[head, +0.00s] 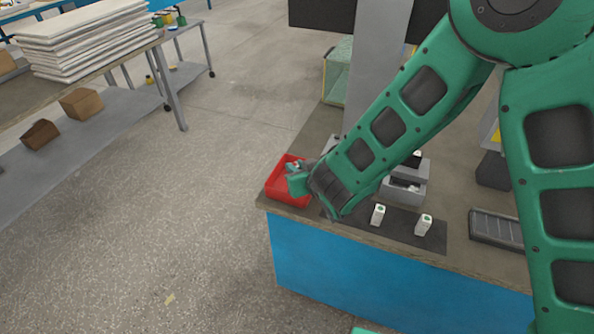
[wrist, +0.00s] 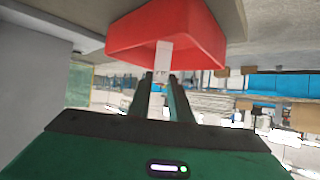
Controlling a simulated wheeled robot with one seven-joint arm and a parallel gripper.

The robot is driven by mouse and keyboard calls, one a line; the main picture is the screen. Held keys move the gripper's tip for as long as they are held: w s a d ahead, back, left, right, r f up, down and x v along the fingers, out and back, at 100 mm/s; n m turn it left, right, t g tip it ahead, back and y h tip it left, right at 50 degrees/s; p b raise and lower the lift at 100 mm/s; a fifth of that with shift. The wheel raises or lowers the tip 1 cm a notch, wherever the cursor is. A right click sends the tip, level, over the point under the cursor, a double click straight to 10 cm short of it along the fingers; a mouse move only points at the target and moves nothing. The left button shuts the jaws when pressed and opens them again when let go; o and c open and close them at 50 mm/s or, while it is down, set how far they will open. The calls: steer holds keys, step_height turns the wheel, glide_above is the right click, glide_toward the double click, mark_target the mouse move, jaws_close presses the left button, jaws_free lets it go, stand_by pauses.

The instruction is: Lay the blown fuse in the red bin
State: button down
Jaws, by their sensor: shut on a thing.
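The red bin (head: 272,187) stands at the left corner of the workbench. In the wrist view the red bin (wrist: 125,35) fills the top middle, just beyond my fingertips. My gripper (head: 297,176) is over the bin in the head view. In the wrist view my gripper (wrist: 162,80) is shut on a pale, narrow piece, which I take for the blown fuse (wrist: 162,54). The fuse's far end overlaps the bin in that view. I cannot tell whether it touches the bin. In the head view the fuse is too small to make out clearly.
Open floor lies left of the bench.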

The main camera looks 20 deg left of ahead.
steer(key=shift+f, duration=0.7)
steer(key=c, duration=1.6)
jaws_free()
steer(key=shift+f, duration=0.1)
steer(key=shift+s+d+r, duration=0.15)
steer(key=shift+s+r, duration=0.15)
steer(key=v, duration=1.1)
steer(key=shift+d+r, duration=0.1)
steer(key=shift+d, duration=0.1)
